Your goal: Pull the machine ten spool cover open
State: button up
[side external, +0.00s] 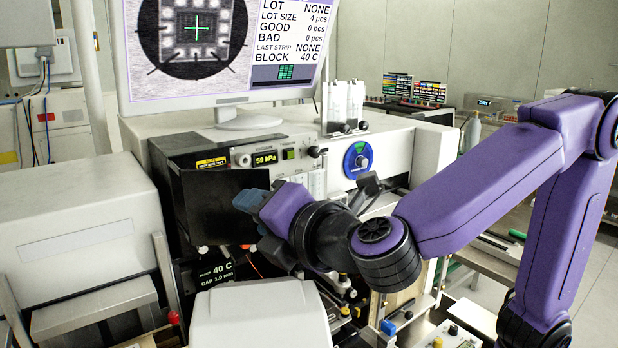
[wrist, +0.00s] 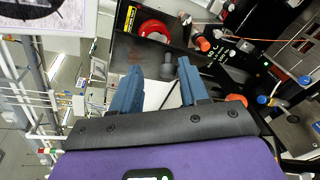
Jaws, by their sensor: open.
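The spool cover (side external: 212,205) looks like a dark, flat panel on the front of the bonding machine, below the yellow warning label. In the wrist view the dark cover (wrist: 135,50) shows near a red round part (wrist: 153,31), likely the spool. A grey knob (wrist: 167,66) stands out from the cover. My gripper (side external: 256,218) is in front of the cover's right side. Contact with the knob cannot be told. The side view hides the knob.
A monitor (side external: 225,55) stands on top of the machine. A white housing (side external: 258,318) sits below my gripper, and a large white box (side external: 75,220) stands to the left.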

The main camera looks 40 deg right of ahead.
jog(key=s+d+r, duration=0.8)
jog(key=s+r, duration=0.3)
jog(key=r, duration=0.1)
jog(key=shift+d+r, duration=0.15)
jog(key=shift+d, duration=0.2)
